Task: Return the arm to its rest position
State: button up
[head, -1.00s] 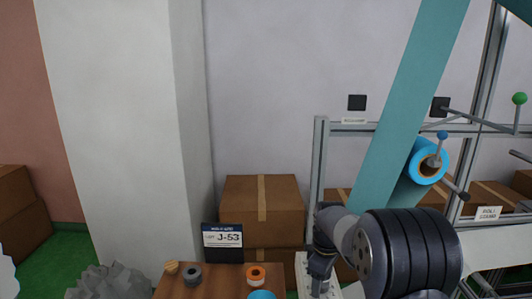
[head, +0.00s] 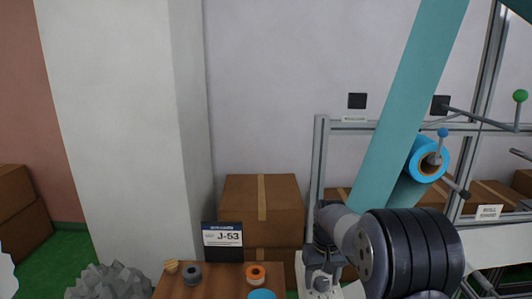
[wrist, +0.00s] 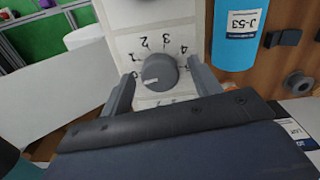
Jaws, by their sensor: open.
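My gripper (wrist: 162,88) is open in the wrist view. Its two grey fingers stand to the left and right of a round grey knob (wrist: 160,72) on a white panel (wrist: 125,12) with a numbered dial. Gaps show between the knob and the fingers, and nothing is held. In the head view my arm (head: 410,250) reaches in from the lower right, bent, with its end over the white panel at the bottom; the fingers are small and partly hidden there.
A cardboard box (head: 262,205) stands behind. A metal frame (head: 318,160) carries a blue roll (head: 428,160) with a teal web (head: 405,110), close above my arm.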

jog(key=m, duration=0.5)
jog(key=shift+m+b, duration=0.3)
dwell(0.4)
